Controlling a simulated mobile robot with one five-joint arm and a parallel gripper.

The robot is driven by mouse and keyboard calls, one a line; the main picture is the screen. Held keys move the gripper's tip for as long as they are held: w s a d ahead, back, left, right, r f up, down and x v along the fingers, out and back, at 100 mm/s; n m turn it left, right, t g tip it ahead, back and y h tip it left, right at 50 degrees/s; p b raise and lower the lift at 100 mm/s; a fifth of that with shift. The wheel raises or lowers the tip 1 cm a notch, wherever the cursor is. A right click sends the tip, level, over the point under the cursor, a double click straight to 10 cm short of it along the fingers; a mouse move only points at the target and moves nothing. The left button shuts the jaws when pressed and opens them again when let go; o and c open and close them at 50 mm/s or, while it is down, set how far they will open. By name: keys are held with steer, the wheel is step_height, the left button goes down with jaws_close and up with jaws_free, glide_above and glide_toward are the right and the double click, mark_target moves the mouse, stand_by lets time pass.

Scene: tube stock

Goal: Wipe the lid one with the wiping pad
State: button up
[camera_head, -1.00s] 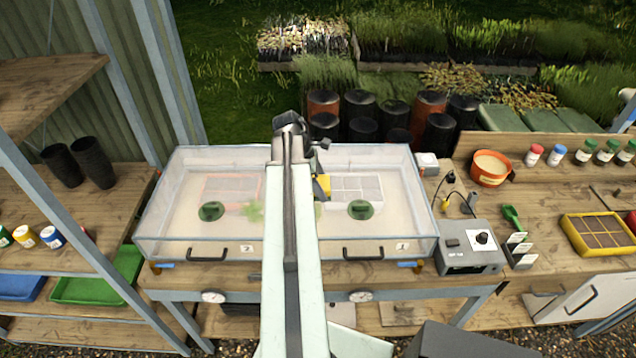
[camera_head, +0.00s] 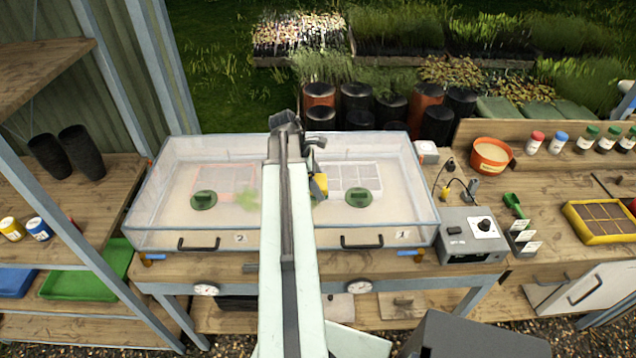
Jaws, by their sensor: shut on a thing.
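A clear propagator case stands on the wooden bench, with two lids marked by number plates. Lid one (camera_head: 393,212) is the right half, with a dark handle at its front and a round green vent (camera_head: 359,197) on top. Lid two (camera_head: 180,218) is the left half, with its own green vent (camera_head: 203,200). My gripper (camera_head: 318,172) is over the case near the middle, at the left part of lid one. It is shut on a yellow thing, likely the wiping pad (camera_head: 320,186), partly hidden by my arm. I cannot tell if the pad touches the lid.
A grey control box (camera_head: 470,236) with a knob stands right of the case. An orange pot (camera_head: 491,156), several bottles and a yellow seed tray (camera_head: 603,221) are farther right. A shelf with black pots (camera_head: 82,152) stands close on the left.

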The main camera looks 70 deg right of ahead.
steer(key=shift+f+b, duration=1)
steer(key=shift+w, duration=0.1)
